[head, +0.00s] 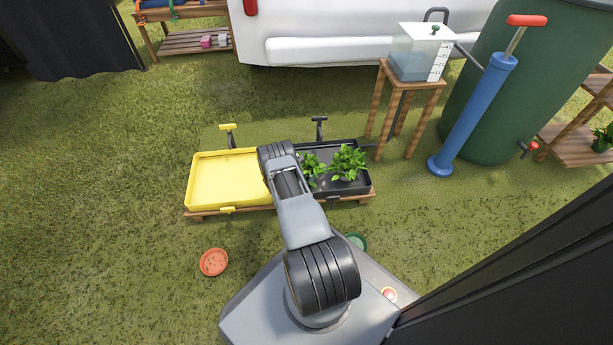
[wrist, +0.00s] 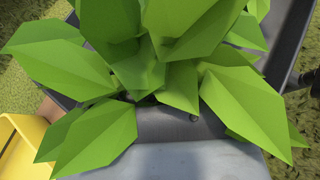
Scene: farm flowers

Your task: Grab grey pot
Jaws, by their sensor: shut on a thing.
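A leafy green plant (head: 313,170) stands close beside the end of my arm, at the left side of the black tray (head: 372,186). Its leaves (wrist: 150,75) fill most of the wrist view and hide most of the grey pot under them. My gripper (wrist: 170,160) shows as a smooth grey shape at the bottom of the wrist view, below the leaves. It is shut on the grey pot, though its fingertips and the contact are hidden. In the head view my arm covers the gripper. A second plant (head: 349,160) stands to the right in the black tray.
An empty yellow tray (head: 228,180) adjoins the black one on the left. An orange saucer (head: 214,262) lies on the grass in front, and a green one (head: 357,241) is partly behind my arm. A wooden stand (head: 408,84) with a water tank and a blue pump (head: 470,120) are at right.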

